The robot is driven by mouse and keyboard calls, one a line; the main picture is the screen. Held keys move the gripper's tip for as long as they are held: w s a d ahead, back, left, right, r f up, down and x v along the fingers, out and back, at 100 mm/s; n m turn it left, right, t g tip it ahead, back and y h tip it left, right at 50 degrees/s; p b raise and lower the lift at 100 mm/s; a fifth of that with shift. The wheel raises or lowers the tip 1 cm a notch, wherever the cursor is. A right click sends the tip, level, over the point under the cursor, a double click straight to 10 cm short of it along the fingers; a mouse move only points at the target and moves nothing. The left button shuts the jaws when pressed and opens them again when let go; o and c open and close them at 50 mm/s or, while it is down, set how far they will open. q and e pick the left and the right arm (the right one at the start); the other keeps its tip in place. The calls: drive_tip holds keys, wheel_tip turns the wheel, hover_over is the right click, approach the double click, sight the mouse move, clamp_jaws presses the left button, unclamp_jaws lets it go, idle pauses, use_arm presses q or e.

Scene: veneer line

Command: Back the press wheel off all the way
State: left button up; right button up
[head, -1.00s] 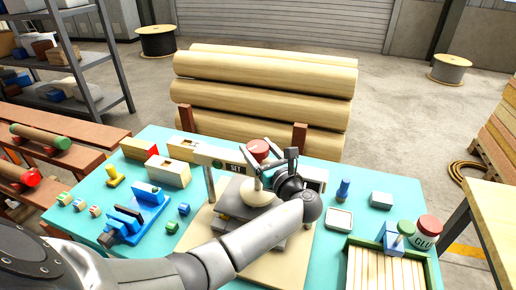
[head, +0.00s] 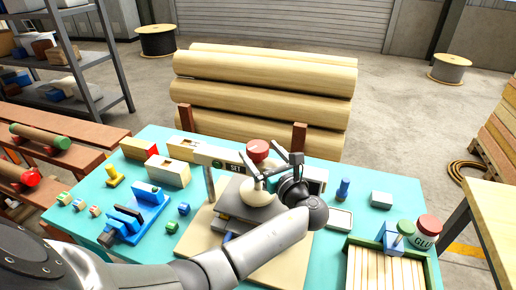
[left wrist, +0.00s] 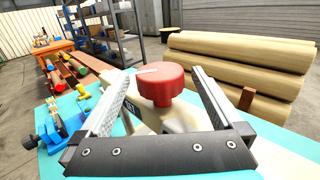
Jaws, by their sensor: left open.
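The red press wheel (head: 258,150) sits on top of the press frame (head: 216,157), whose crossbar carries a SET label. My left gripper (head: 270,166) is at the wheel, its two fingers spread apart. In the left wrist view the red wheel (left wrist: 160,84) stands between the open fingers, with a gap on each side and a pale mark on its top. Below the crossbar is a pale rounded part over grey plates (head: 246,208) on a wooden base (head: 200,240). My arm hides part of the plates and base. My right gripper is not in view.
A blue clamp-like tool (head: 125,222) and small blocks lie left on the teal table. A glue jar (head: 427,230) and a green-edged tray of strips (head: 432,265) stand right. Large logs (head: 265,95) lie behind the table.

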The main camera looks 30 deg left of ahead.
use_arm(q)
drive_tip(key=v, duration=1.3)
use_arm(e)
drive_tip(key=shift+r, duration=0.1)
